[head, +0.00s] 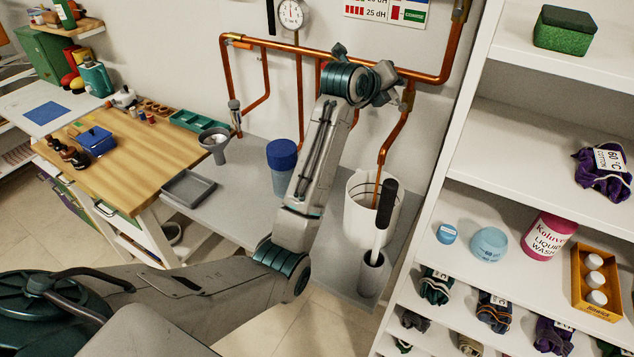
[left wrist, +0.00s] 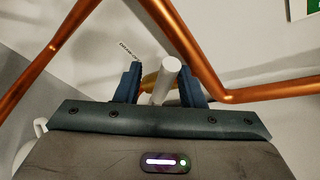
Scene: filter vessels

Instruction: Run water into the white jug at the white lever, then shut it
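The white jug (head: 358,225) stands upright on the grey bench under a copper pipe whose lower end reaches its mouth. I cannot tell whether water runs or how full it is. My left gripper (head: 400,88) is up at the pipes on the wall, above the jug; its fingers are hard to make out in the head view. In the left wrist view the white lever (left wrist: 165,78) sits between the two dark fingers of my left gripper (left wrist: 160,85). The lever is close to the right finger, with a gap on the left. The right gripper is not in view.
Copper pipes (head: 440,80) run along the wall around the gripper. A brush in a grey holder (head: 371,275) stands in front of the jug. A blue-lidded container (head: 282,155) and a grey tray (head: 187,190) are to the left. A white shelf (head: 480,115) rises on the right.

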